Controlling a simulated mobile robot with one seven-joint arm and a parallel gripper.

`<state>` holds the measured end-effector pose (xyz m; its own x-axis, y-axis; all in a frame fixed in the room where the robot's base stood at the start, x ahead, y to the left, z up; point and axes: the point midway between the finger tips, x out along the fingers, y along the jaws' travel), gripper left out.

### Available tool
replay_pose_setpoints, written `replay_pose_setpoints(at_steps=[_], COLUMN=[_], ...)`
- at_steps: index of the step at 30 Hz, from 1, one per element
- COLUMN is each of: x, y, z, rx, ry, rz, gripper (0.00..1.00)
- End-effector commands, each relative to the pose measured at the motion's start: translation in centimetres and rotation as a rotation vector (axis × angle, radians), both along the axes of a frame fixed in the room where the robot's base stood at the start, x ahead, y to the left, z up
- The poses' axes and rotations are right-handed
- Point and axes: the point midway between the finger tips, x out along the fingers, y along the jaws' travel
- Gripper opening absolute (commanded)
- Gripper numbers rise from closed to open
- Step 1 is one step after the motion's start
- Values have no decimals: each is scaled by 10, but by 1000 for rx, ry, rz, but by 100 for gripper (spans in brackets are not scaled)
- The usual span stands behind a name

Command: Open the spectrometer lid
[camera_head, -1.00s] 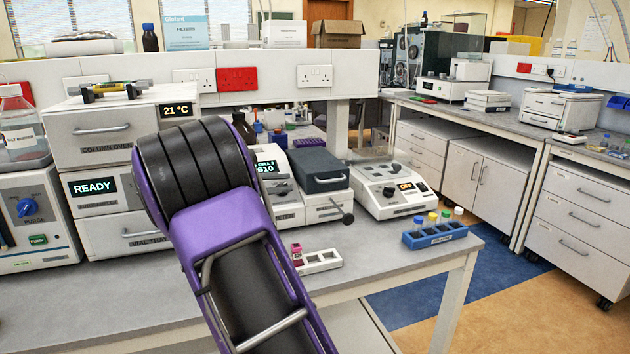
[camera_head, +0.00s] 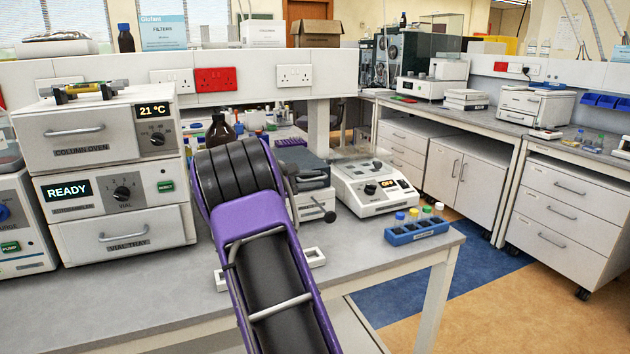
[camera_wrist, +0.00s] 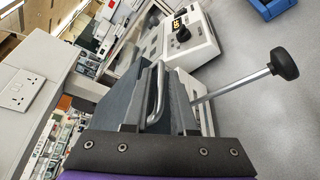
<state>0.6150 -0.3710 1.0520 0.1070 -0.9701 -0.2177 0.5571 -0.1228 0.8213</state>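The spectrometer (camera_head: 309,207) stands on the near bench, partly hidden behind my purple arm. Its dark grey lid (camera_head: 303,161) looks closed. In the wrist view the lid (camera_wrist: 108,108) fills the middle, with its metal bar handle (camera_wrist: 156,92) standing out. My gripper (camera_wrist: 157,84) is at the handle, its two fingers apart on either side of it. I cannot tell whether a finger touches the handle. In the head view the gripper is mostly hidden behind the arm.
A metal lever with a black knob (camera_wrist: 285,63) sticks out beside the lid. A white instrument with a dial (camera_head: 375,187) and a blue vial rack (camera_head: 417,232) stand to the right. A brown bottle (camera_head: 220,131) is behind my arm. A white rack (camera_head: 316,257) lies in front.

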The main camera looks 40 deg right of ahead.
Motion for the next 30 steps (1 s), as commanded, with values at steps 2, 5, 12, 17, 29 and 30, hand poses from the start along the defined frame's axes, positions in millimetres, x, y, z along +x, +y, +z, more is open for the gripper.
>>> replay_pose_setpoints(at_steps=[2,5,12,17,29,30], x=[0,1,1,1,0,0], y=[-5,-7,-7,-7,-6,-6], z=[-1,-1,-1,-1,-2,-2], rx=[0,0,1,1,1,1], ry=[0,0,0,0,-1,-1], rz=[0,0,1,1,-1,-1], gripper=[25,25,19,0,0,0])
